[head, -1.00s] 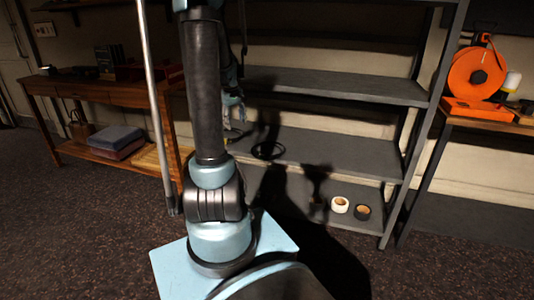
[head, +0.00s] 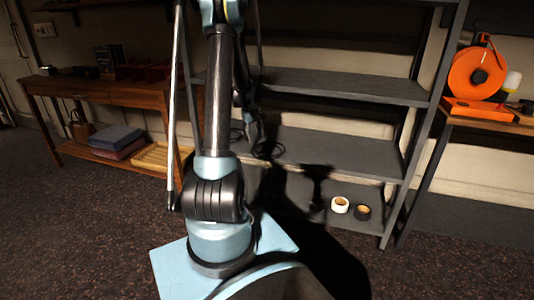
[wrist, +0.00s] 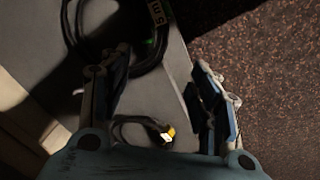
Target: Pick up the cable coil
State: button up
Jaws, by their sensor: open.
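A black cable coil (head: 263,155) lies on the middle shelf of the grey rack, just right of my gripper (head: 251,138) in the head view. In the wrist view the coil (wrist: 156,50) crosses the top of the picture, partly cut off, with a pale "5 m" tag and a green bit. My gripper (wrist: 160,60) is open and empty above the shelf, its fingertips pointing towards the coil. I cannot tell the exact height gap.
A smaller dark cable with a yellow-ended plug (wrist: 164,132) lies between the fingers' bases in the wrist view. The shelf (head: 340,155) is bare to the right. A rack post stands nearby.

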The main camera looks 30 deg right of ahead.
aim_at(256, 152)
jog(key=shift+w+d+f, duration=0.15)
jog(key=shift+d+f, duration=0.15)
jog(key=shift+f, duration=1.65)
jog(key=shift+w+d+f, duration=0.2)
jog(key=shift+d+f, duration=0.15)
jog(key=shift+f, duration=1.55)
jog(key=shift+w+d+f, duration=0.15)
jog(key=shift+d+f, duration=0.15)
jog(key=shift+f, duration=1.65)
jog(key=shift+c, duration=0.6)
grip_shut()
